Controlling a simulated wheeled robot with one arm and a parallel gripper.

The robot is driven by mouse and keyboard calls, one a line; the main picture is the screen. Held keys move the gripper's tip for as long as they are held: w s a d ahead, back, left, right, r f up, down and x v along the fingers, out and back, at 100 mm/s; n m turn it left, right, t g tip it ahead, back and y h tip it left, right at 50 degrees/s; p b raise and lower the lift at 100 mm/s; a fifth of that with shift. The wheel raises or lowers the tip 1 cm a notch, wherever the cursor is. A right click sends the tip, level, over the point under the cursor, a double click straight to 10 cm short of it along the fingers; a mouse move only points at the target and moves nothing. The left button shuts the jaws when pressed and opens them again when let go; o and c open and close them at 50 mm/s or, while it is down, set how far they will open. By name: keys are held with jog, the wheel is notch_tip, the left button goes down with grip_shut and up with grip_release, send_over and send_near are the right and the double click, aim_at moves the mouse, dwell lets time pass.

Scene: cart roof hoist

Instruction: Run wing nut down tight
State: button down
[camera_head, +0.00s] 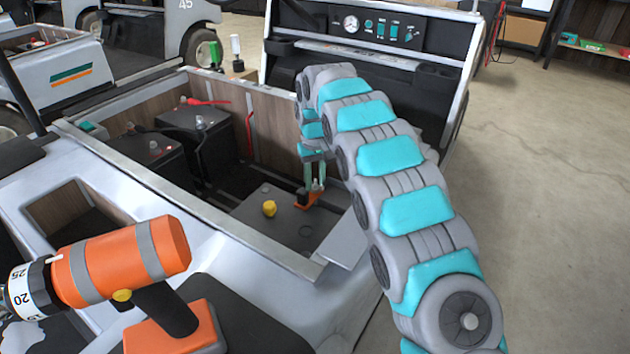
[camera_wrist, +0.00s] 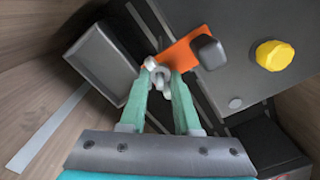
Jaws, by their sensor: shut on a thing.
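My gripper (camera_wrist: 160,78) reaches down into the cart's open bay, fingers pointing at a small pale metal wing nut (camera_wrist: 151,64). The fingertips are shut on the wing nut, and they hide part of it. A round metal piece shows between the fingers just below it. An orange plate (camera_wrist: 180,55) lies right beside the wing nut, with a dark block on its far end. In the head view my gripper (camera_head: 315,188) is over the same orange plate (camera_head: 312,203), and the wing nut is too small to make out there.
A yellow cap (camera_head: 269,208) sits on the dark box top left of my gripper. Dark batteries (camera_head: 195,122) with terminals and a red cable fill the bay's left part. Wooden bay walls (camera_head: 280,125) stand close around. An orange-and-black power tool (camera_head: 120,260) rests at the front left.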

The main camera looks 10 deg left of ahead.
jog(key=m, duration=0.6)
jog(key=shift+w+r, duration=0.15)
jog(key=shift+r, duration=0.1)
dwell(0.3)
jog(key=c, duration=1)
grip_release()
jog(key=shift+c, duration=0.2)
jog(key=o, duration=0.4)
jog(key=shift+f, duration=0.15)
notch_tip(320, 180, up, 7)
jog(key=shift+r, duration=0.35)
